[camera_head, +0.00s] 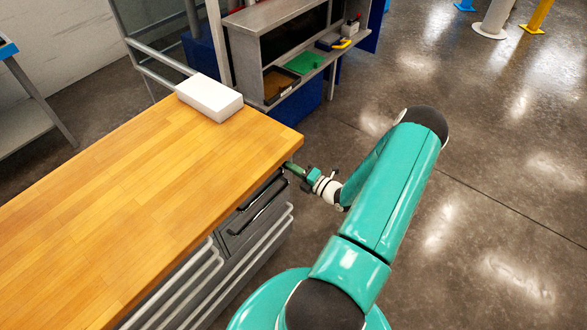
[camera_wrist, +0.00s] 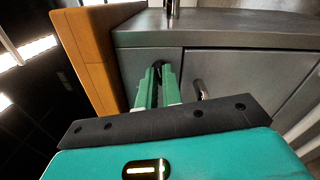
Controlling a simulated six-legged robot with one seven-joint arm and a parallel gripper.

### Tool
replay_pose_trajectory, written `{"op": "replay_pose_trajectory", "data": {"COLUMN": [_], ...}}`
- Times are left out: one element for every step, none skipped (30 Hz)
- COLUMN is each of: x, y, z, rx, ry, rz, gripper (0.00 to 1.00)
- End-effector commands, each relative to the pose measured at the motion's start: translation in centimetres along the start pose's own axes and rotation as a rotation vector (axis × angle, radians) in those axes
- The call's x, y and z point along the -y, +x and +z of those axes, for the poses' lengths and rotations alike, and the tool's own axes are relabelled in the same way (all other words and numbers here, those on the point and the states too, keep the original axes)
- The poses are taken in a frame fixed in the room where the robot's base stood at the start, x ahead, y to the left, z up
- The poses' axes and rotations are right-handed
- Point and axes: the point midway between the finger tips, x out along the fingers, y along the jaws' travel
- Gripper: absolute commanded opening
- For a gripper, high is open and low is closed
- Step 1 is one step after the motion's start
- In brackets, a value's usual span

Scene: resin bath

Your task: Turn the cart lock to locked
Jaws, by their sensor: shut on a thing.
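The cart is a grey metal cabinet with a wooden top (camera_head: 130,190) in the head view. The wooden top's edge also shows at the left in the wrist view (camera_wrist: 85,60). In the wrist view, my gripper's green fingers (camera_wrist: 158,75) are close together against the grey front. They are shut on a small dark part, the cart lock (camera_wrist: 157,66), which is mostly hidden between the fingertips. I cannot tell which way the lock is turned.
A drawer with a dark handle (camera_head: 256,203) is below the wooden top, left of my gripper. A white block (camera_head: 209,98) lies on the top. A grey shelf unit (camera_head: 250,50) with trays stands behind.

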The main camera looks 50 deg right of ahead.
Motion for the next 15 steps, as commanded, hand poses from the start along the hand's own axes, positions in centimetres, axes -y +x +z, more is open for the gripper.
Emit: {"op": "replay_pose_trajectory", "data": {"x": [0.07, 0.08, 0.08, 0.09, 0.09, 0.10, 0.10, 0.10, 0.11, 0.11, 0.11, 0.11, 0.12, 0.12, 0.12], "y": [-0.13, -0.14, -0.15, -0.15, -0.15, -0.16, -0.16, -0.16, -0.16, -0.17, -0.16, -0.17, -0.17, -0.17, -0.17], "z": [-0.02, -0.03, -0.03, -0.03, -0.02, -0.03, -0.03, -0.03, -0.03, -0.03, -0.03, -0.03, -0.03, -0.03, -0.04], "rx": [0.000, 0.000, 0.000, 0.000, 0.000, 0.000, 0.000, 0.000, 0.000, 0.000, 0.000, 0.000, 0.000, 0.000, 0.000], "ry": [0.034, 0.056, 0.081, 0.099, 0.116, 0.136, 0.150, 0.162, 0.178, 0.188, 0.197, 0.207, 0.213, 0.218, 0.224], "rz": [-0.001, -0.001, -0.001, -0.001, -0.001, -0.001, -0.001, -0.001, -0.001, -0.001, -0.001, -0.001, -0.001, -0.001, -0.001], "gripper": [0.00, 0.00, 0.00, 0.00, 0.00, 0.00, 0.00, 0.00, 0.00, 0.00, 0.00, 0.00, 0.00, 0.00, 0.00]}}
